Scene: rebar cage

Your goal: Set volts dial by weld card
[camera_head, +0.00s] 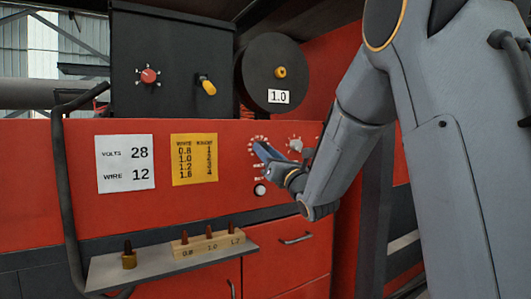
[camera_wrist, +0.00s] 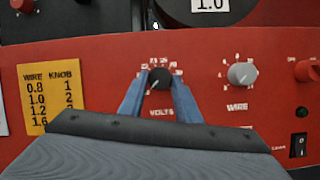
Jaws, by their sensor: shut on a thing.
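The black volts dial (camera_wrist: 159,78) sits on the red panel in the wrist view, with a ring of white marks and the label VOLTS below it. My gripper (camera_wrist: 158,82) is shut on this dial, with one blue finger on each side. In the head view my gripper (camera_head: 262,152) reaches the panel from the right and hides the dial. The white weld card (camera_head: 125,163) is on the panel at the left and reads VOLTS 28, WIRE 12. The dial's exact setting is too small to read.
The grey wire knob (camera_wrist: 242,74) is right of the volts dial. A black switch (camera_wrist: 298,145) is below right. A yellow wire-knob chart (camera_head: 194,159) is on the panel. A shelf (camera_head: 160,262) below holds a block (camera_head: 209,243) with several tips. A spool (camera_head: 275,75) marked 1.0 is above.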

